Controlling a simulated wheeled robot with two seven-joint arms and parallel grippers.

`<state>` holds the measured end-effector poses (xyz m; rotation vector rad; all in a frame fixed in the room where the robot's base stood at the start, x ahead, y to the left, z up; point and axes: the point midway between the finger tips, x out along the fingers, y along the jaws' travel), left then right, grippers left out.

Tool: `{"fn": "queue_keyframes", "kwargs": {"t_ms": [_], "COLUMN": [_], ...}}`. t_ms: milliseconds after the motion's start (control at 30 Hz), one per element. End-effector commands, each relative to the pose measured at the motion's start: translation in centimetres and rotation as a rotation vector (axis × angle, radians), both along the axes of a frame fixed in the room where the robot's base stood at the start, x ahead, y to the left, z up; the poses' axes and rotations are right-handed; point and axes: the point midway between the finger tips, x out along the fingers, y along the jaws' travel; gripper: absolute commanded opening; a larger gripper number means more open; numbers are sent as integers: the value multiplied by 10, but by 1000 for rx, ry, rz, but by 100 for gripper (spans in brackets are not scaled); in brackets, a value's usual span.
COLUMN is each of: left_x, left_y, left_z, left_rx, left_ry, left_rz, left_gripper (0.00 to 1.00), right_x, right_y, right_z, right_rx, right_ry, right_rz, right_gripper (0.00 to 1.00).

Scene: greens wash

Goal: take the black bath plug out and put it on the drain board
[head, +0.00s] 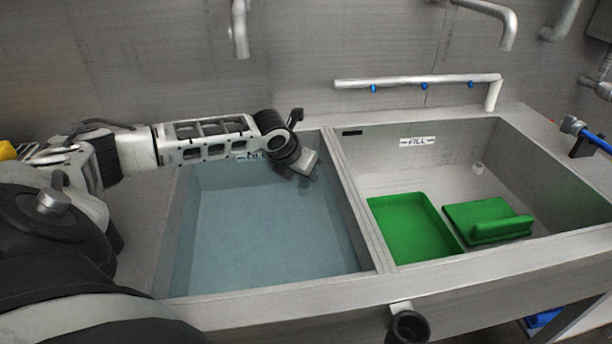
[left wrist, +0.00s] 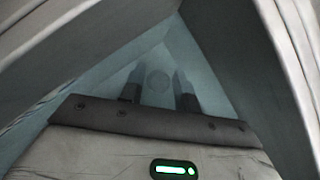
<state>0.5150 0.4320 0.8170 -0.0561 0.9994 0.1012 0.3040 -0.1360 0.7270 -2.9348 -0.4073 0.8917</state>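The left basin (head: 270,225) holds bluish water. My left gripper (head: 315,176) points down at its back right corner, with its fingers at or under the water surface. In the left wrist view the two dark fingers of the left gripper (left wrist: 158,74) stand apart. A faint round shape (left wrist: 157,82) shows between them, blurred by the water. I cannot tell whether it is the plug or the drain, or whether the fingers touch it. No clearly black plug shows. A bare metal surface (head: 148,225) lies left of the basin, partly hidden by my arm. My right gripper is not in view.
A metal divider (head: 352,205) separates the basins. The right basin (head: 455,165) holds a green tray (head: 410,228) and a green block-like piece (head: 488,220). A pipe with blue taps (head: 420,82) runs along the back. A dark cup-shaped fitting (head: 408,327) sits at the front edge.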

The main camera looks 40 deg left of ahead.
Motion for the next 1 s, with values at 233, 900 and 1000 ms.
{"fn": "queue_keyframes", "kwargs": {"t_ms": [233,900,1000], "left_x": [10,11,11], "left_y": [1,1,1], "left_z": [-15,-13,-10], "left_rx": [1,2,2], "left_ry": [-2,-2,-2], "left_rz": [-1,0,0], "left_gripper": [32,0,0], "right_x": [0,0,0], "right_y": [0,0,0], "right_z": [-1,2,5], "right_rx": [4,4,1], "right_ry": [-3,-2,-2], "right_rz": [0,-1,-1], "right_gripper": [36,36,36]}}
